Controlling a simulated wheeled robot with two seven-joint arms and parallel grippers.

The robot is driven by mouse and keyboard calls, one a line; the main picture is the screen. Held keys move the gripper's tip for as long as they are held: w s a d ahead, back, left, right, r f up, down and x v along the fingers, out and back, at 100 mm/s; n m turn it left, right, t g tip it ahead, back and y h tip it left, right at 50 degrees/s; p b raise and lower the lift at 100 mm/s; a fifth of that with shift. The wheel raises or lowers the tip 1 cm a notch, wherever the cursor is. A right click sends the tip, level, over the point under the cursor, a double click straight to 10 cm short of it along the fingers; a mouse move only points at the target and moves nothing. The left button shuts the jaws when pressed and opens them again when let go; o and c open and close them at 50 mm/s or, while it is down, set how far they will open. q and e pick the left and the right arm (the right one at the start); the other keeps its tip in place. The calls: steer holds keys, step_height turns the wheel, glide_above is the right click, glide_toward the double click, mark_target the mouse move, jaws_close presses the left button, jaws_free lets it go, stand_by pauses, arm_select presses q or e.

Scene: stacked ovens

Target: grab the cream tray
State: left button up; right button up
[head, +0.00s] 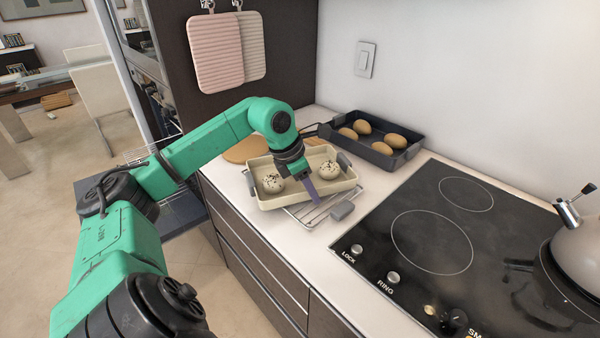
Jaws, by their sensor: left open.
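The cream tray (289,199) sits on a wire rack (322,212) on the white counter, with two round speckled buns (273,183) in it. It has grey handle grips at its ends. My left gripper (314,195) is open and reaches down over the tray's front right part. One purple-grey finger shows at the tray's near rim; the other finger is hidden or hard to make out. I cannot tell if the finger touches the tray. My right gripper is not in view.
A dark tray (408,153) with several brown rolls stands behind, near the wall. The black cooktop (430,225) lies to the right, with a kettle (575,260) at its edge. A round wooden board (245,150) is behind the cream tray.

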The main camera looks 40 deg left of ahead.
arm_select(q)
jaws_close()
steer(key=shift+r, duration=0.1)
stand_by(1.2)
